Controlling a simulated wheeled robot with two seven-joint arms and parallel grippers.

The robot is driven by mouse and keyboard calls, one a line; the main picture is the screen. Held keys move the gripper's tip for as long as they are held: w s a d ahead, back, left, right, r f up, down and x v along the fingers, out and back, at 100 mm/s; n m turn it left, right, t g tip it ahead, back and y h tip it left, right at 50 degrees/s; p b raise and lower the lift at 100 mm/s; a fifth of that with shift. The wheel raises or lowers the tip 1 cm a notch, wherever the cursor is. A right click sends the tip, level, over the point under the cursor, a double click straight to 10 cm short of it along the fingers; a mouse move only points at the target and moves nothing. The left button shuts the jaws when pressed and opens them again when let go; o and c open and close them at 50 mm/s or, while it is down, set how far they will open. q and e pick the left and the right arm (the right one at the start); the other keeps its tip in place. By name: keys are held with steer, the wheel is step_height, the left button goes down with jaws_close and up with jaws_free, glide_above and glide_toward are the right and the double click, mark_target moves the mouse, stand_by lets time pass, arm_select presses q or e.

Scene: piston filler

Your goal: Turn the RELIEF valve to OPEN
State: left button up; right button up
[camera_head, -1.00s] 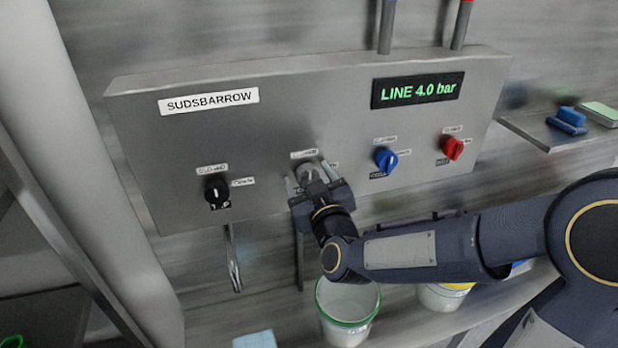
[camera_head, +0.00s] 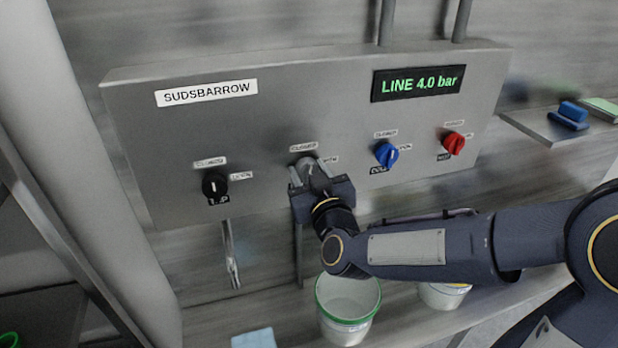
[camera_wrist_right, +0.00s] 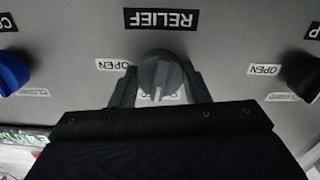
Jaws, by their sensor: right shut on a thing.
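The RELIEF valve is a grey round knob on the grey panel; it shows in the right wrist view (camera_wrist_right: 160,75) under the black RELIEF label (camera_wrist_right: 161,19), with an OPEN tag (camera_wrist_right: 113,65) on its left in that view. A white pointer line on the knob points down in that picture, toward the gripper. In the head view the knob (camera_head: 305,163) is partly hidden by my right gripper (camera_head: 312,176). The right gripper's two fingers are shut on the knob's sides. My left gripper is not in view.
The panel (camera_head: 270,110) also carries a black knob (camera_head: 214,186), a blue knob (camera_head: 386,154) and a red knob (camera_head: 453,143). Its display (camera_head: 417,85) reads LINE 4.0 bar. A green-rimmed bucket (camera_head: 347,305) stands below, and a nozzle pipe (camera_head: 230,255) hangs at the left.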

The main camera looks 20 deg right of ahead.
steer(key=m+b, duration=0.3)
steer(key=m, duration=0.1)
steer(key=m+b, duration=0.3)
steer(key=m, duration=0.1)
steer(key=m+b, duration=0.3)
steer(key=m, duration=0.1)
steer(key=shift+d+f, duration=0.1)
steer(key=shift+f, duration=0.15)
steer(key=shift+r+m+b, duration=0.1)
steer(key=shift+m+b, duration=1.05)
steer(key=shift+m, duration=1.05)
steer(key=o, duration=1)
